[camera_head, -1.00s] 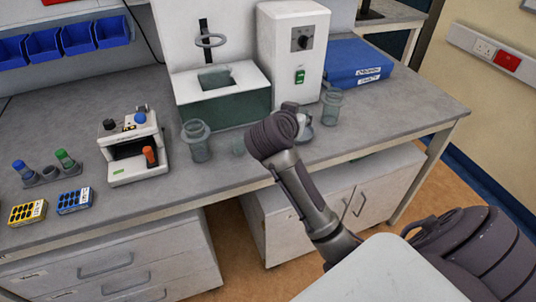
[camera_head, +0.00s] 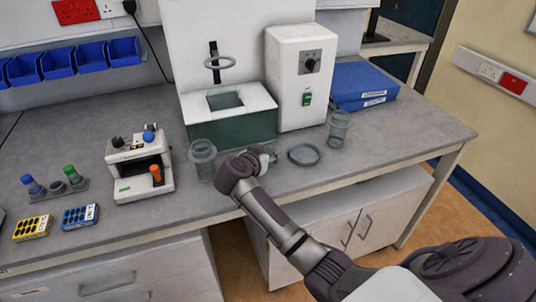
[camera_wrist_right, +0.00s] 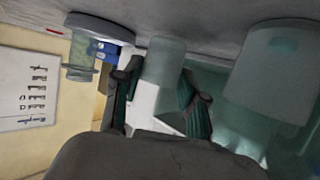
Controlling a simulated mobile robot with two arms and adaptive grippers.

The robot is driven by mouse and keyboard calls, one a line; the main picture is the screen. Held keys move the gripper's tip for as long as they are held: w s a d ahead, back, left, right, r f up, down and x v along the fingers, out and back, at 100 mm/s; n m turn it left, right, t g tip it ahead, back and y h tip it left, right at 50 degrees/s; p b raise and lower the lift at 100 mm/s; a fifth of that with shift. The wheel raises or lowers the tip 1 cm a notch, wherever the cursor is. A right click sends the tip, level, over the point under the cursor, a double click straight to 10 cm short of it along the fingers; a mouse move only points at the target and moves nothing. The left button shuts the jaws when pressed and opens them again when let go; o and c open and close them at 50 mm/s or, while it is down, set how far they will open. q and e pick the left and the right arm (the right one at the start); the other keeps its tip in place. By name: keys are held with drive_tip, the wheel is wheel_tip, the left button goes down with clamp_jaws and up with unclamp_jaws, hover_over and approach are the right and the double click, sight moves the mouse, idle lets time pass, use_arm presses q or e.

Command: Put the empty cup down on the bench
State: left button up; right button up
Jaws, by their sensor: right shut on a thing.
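My right gripper (camera_head: 264,153) is low over the front part of the bench (camera_head: 400,150). In the right wrist view its two dark fingers (camera_wrist_right: 160,92) are closed around a small clear cup (camera_wrist_right: 164,62). The cup looks empty. In the head view my wrist mostly hides the cup. The cup's end is close to the grey bench surface in the wrist view; I cannot tell whether it touches. My left gripper is not in view.
A glass jar (camera_head: 202,160) stands just left of the gripper and another (camera_head: 339,130) to the right. Behind are a green-sided white apparatus (camera_head: 232,125) and a white box (camera_head: 300,75). Bench right of the jars is clear.

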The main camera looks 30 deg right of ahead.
drive_tip(key=shift+f, duration=0.35)
drive_tip(key=o, duration=0.8)
drive_tip(key=shift+f, duration=0.15)
drive_tip(key=shift+c, duration=0.2)
drive_tip(key=shift+r, duration=0.2)
drive_tip(key=b+v, duration=0.1)
drive_tip(key=v, duration=1.1)
